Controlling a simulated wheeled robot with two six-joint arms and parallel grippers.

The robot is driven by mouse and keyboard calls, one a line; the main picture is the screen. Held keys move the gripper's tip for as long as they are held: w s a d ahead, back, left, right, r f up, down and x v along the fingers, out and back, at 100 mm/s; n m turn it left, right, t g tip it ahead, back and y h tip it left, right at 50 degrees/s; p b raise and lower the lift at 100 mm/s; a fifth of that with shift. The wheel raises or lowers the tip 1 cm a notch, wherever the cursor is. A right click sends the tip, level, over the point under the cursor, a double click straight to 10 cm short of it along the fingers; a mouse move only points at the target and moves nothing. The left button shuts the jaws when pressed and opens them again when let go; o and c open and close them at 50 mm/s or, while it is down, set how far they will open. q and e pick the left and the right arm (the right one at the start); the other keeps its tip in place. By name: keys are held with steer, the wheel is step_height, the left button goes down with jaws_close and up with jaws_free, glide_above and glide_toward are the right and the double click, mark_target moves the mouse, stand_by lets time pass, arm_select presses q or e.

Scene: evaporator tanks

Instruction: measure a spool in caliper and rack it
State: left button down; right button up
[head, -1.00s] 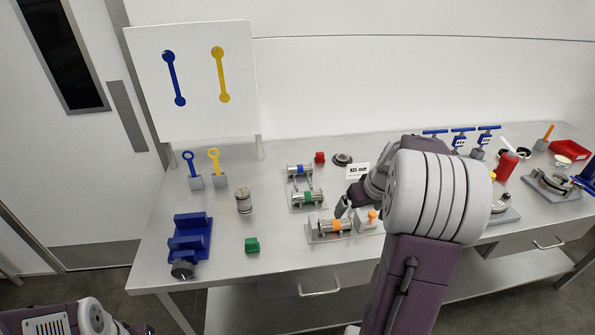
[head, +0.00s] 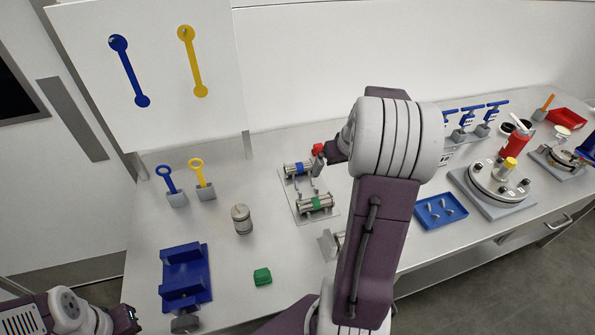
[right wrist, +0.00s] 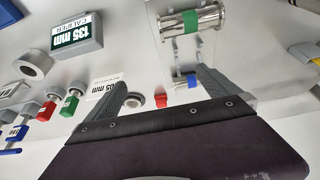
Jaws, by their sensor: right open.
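A blue-banded spool (head: 297,168) and a green-banded spool (head: 315,203) lie on a grey plate on the bench. The green-banded spool is large at the top of the right wrist view (right wrist: 192,22). A third fixture (head: 327,245) nearer the front is mostly behind my right arm. A grey box reading "135 mm CALIPER" (right wrist: 75,38) shows in the right wrist view. My right gripper (right wrist: 165,90) is open and empty, its fingers apart above the bench near the blue-banded spool. My left gripper (head: 130,318) is at the lower left edge, its jaws unclear.
A blue cradle (head: 185,275), a green block (head: 262,276) and a grey cylinder (head: 241,218) stand on the left. A blue tray (head: 441,210) and a round flanged plate (head: 499,180) stand on the right.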

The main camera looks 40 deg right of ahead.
steer(key=w+a+f, duration=0.1)
steer(key=w+f, duration=0.1)
steer(key=w+a+f+p, duration=0.1)
steer(key=w+a+f, duration=0.1)
steer(key=w, duration=0.1)
steer(key=w+a+f+p, duration=0.1)
steer(key=w+a, duration=0.1)
steer(key=w, duration=0.1)
steer(key=shift+f, duration=0.4)
step_height(320, 180, down, 3)
steer(key=shift+s+r, duration=0.1)
steer(key=shift+s+d+f, duration=0.1)
steer(key=shift+s+f, duration=0.15)
steer(key=shift+f, duration=0.2)
arm_select(q)
steer(key=shift+s+r, duration=0.65)
steer(key=shift+r, duration=0.35)
arm_select(e)
steer(key=shift+w, duration=0.1)
arm_select(q)
steer(key=shift+w, duration=0.1)
